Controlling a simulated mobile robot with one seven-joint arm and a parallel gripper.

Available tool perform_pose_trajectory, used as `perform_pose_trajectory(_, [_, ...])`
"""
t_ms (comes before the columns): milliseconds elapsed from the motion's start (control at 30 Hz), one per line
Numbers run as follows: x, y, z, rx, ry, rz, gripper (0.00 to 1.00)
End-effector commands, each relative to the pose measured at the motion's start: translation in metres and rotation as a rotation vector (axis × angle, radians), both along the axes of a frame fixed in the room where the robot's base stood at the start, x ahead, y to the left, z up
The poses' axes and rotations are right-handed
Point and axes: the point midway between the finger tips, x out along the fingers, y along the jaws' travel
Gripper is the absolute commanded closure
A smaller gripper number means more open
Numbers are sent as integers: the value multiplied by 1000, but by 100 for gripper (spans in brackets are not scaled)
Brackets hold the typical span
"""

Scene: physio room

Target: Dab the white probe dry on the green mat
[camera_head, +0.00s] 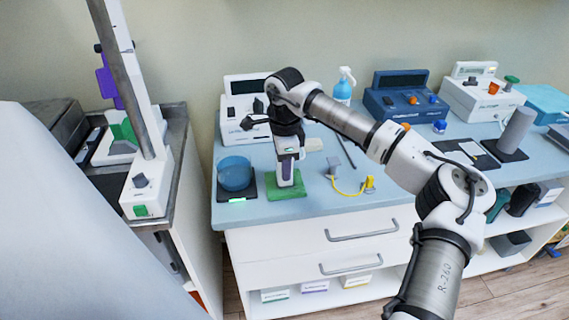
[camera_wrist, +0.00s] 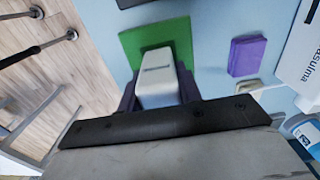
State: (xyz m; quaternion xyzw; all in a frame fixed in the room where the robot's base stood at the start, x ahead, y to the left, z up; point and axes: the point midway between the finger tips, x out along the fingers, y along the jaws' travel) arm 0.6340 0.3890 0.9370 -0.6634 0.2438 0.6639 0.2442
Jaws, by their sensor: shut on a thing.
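My gripper (camera_head: 287,168) points down over the green mat (camera_head: 298,192) near the front edge of the blue-topped counter. In the wrist view its purple fingers are shut on both sides of the white probe (camera_wrist: 157,88). The probe is roughly upright, its far end over the green mat (camera_wrist: 130,42). In the head view its lower end appears at or just above the mat; whether it touches I cannot tell. The fingers hide part of the probe.
A blue bowl (camera_head: 234,174) stands on a dark plate just left of the mat. A yellow cable (camera_head: 347,191) lies to the right. White and blue devices (camera_head: 402,97) and a spray bottle (camera_head: 344,88) line the back. A purple block (camera_wrist: 247,55) lies near the mat.

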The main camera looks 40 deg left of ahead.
Motion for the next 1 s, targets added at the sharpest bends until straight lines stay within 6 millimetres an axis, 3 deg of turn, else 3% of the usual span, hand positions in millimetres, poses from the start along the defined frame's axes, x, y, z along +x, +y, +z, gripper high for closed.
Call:
perform_pose_trajectory(800, [0,0,65,0,-1,0,92])
perform_pose_trajectory(1000, [0,0,70,0,0,0,92])
